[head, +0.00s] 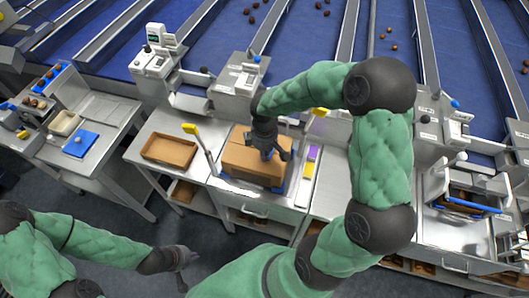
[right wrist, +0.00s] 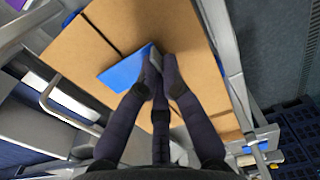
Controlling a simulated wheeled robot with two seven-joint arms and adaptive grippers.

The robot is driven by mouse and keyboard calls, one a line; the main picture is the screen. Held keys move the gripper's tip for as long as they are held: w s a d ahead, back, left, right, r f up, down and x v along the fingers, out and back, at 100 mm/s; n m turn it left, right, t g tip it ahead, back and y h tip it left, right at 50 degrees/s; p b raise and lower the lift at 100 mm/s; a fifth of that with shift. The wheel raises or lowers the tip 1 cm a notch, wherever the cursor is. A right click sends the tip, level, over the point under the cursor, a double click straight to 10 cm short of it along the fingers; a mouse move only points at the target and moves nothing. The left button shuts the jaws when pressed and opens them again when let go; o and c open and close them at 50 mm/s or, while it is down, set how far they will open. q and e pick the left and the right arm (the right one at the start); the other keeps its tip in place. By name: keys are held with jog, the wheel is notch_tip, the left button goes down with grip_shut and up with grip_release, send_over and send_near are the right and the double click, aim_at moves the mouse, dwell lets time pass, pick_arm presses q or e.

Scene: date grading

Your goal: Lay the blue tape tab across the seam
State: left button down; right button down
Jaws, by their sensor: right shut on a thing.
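A closed brown cardboard box (head: 238,158) sits on the middle bench in the head view. Its top fills much of the right wrist view (right wrist: 192,35), with a dark narrow seam running diagonally across it. My right gripper (head: 271,153) is above the box top, fingers pointing down. In the right wrist view its fingertips (right wrist: 160,68) are shut on the blue tape tab (right wrist: 124,74). The tab lies over or close above the seam and hides part of it; I cannot tell whether it touches the cardboard. My left gripper (head: 187,268) is empty and open, away from the benches at lower left.
An open brown tray (head: 168,138) is on the bench left of the box. Purple and yellow items (head: 311,160) lie right of the box. Metal rails flank the box in the right wrist view.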

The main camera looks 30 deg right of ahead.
jog(key=shift+f, duration=0.3)
dwell(0.4)
jog(key=c, duration=1.3)
grip_release()
jog(key=shift+c, duration=1.3)
jog(key=shift+r, duration=0.1)
jog(key=shift+r+p, duration=2.6)
jog(key=shift+r, duration=0.85)
